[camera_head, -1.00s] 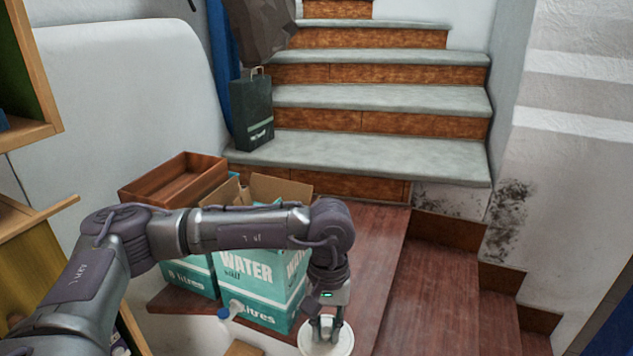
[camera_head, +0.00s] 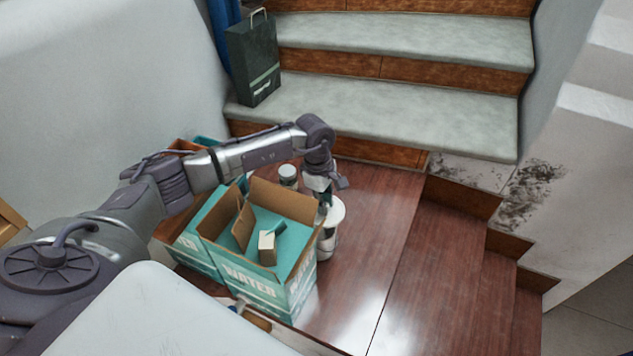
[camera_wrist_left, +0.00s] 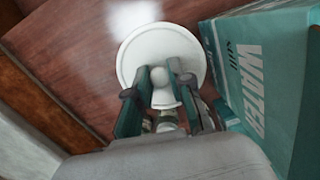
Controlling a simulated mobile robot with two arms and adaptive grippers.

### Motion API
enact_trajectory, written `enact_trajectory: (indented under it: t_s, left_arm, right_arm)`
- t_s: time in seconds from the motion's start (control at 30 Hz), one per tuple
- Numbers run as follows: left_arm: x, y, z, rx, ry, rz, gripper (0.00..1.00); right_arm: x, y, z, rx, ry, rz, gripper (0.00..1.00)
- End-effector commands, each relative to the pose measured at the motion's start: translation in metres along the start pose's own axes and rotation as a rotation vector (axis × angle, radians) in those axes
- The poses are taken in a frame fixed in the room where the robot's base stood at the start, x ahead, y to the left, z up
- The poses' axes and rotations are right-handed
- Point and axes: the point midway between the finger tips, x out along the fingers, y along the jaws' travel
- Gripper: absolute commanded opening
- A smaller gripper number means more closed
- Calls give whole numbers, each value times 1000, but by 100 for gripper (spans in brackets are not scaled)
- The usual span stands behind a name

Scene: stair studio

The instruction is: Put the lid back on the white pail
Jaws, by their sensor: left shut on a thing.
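The white round lid (camera_head: 337,211) is beside the right side of the open water box. My left gripper (camera_head: 323,200) is above it, partly hidden by my wrist. In the left wrist view my left gripper (camera_wrist_left: 160,82) is shut on the small knob of the lid (camera_wrist_left: 135,62), which faces the camera flat. A whitish container (camera_head: 327,246), perhaps the pail, shows just below the lid. I cannot tell whether the lid touches it. Another small white round-topped container (camera_head: 288,174) stands behind the box. My right gripper is not in view.
The open water box (camera_head: 255,292) holds a teal thing and a pale block (camera_head: 267,248). A second teal box (camera_head: 200,247) is to its left. A dark paper bag (camera_head: 254,58) stands on a stair. The wooden landing (camera_head: 385,215) is clear right of the lid, then steps down.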

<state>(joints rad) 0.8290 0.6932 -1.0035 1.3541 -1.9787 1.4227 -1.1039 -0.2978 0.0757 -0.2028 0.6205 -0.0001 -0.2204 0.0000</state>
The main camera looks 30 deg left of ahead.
Motion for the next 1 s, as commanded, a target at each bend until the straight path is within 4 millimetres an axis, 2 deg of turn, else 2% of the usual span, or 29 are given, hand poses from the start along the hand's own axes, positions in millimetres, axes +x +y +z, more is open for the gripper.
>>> enact_trajectory:
  t_s: [0.03,0.17,0.47,0.63,0.8,1.0]
  left_arm:
    - [2,-4,-4,-15,-1,-1,0]
    - [10,-7,-11,-33,-1,5,0]
    - [26,-7,-13,-34,-1,6,0]
    - [43,-7,-15,-33,-2,5,0]
    - [61,-7,-19,-32,0,6,0]
    - [72,-7,-20,-32,-1,6,0]
  right_arm:
    - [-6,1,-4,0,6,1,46]
    - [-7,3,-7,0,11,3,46]
    - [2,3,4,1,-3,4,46]
    - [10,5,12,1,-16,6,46]
    - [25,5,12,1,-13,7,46]
    - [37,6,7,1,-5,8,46]
